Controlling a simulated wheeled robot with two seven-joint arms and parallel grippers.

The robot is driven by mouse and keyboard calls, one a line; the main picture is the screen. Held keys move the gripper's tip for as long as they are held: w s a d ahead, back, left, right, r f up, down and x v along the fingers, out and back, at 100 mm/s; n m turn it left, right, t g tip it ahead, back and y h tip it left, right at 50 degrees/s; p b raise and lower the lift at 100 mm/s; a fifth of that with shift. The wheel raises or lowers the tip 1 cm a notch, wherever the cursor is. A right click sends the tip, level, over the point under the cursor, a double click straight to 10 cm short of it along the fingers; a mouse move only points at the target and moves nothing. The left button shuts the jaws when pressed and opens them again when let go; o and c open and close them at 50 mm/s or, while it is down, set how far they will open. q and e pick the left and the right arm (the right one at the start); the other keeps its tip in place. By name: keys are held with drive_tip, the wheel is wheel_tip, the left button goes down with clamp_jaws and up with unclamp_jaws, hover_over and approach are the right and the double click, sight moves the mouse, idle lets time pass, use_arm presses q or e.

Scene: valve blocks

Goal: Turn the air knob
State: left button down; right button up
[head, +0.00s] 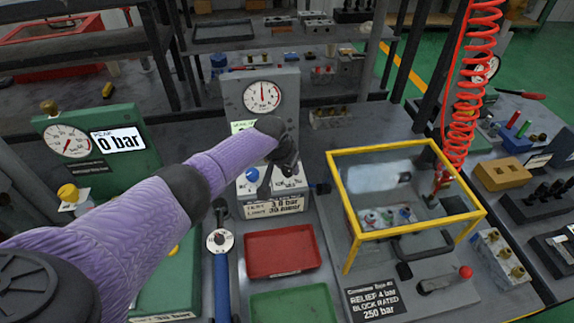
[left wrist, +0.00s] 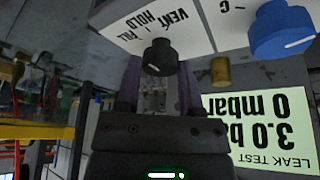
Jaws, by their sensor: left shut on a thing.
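A light grey valve block (head: 275,192) stands below a round gauge (head: 262,96) in the head view. It carries a blue knob (head: 252,174), which also shows at the upper right of the left wrist view (left wrist: 282,30). A black knob (left wrist: 160,57) sits beside upside-down VENT, HOLD and FILL lettering in the left wrist view. My left gripper (left wrist: 158,88) is shut on the black knob, with one finger on each side. In the head view my left gripper (head: 278,177) reaches down onto the block and hides the black knob. My right gripper is not in view.
A yellow-framed clear guard (head: 335,155) stands right of the block. A red tray (head: 280,250) and a green tray (head: 295,305) lie in front. A green gauge panel (head: 100,165) reading 0 bar stands left. A red coiled hose (head: 463,110) hangs at right.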

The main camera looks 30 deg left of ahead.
use_arm(q)
drive_tip(key=shift+c, duration=1.1)
unclamp_jaws()
drive_tip(key=shift+r, duration=0.1)
drive_tip(key=p+v, duration=0.6)
drive_tip(key=v, duration=0.3)
drive_tip(key=shift+s+r, duration=0.2)
drive_tip(key=shift+r, duration=0.15)
drive_tip(key=shift+d+f, duration=0.1)
